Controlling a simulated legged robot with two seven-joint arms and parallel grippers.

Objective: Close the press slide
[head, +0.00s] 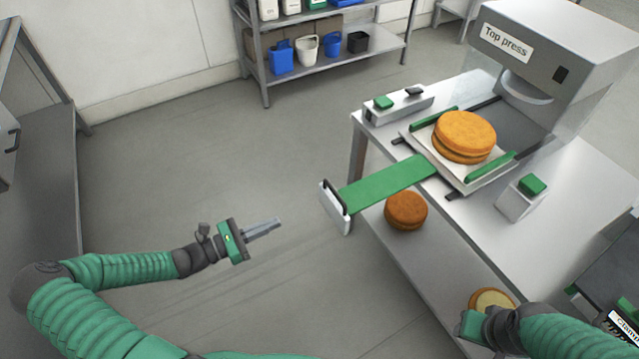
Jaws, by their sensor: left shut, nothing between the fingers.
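The top press (540,62), a grey machine with a label, stands on a metal table at the right. A filled round (465,134) rests on the white plate. My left gripper (277,223) is shut and empty, left of the end plate and apart from it. My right gripper (470,325) is at the lower right, its fingers hidden.
Small boxes with green buttons stand on the table (585,215), left (398,103) and right (522,196) of the slide. Browned rounds (406,210) lie on the lower shelf. A rack (345,62) with bins stands behind. The floor around my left gripper is clear.

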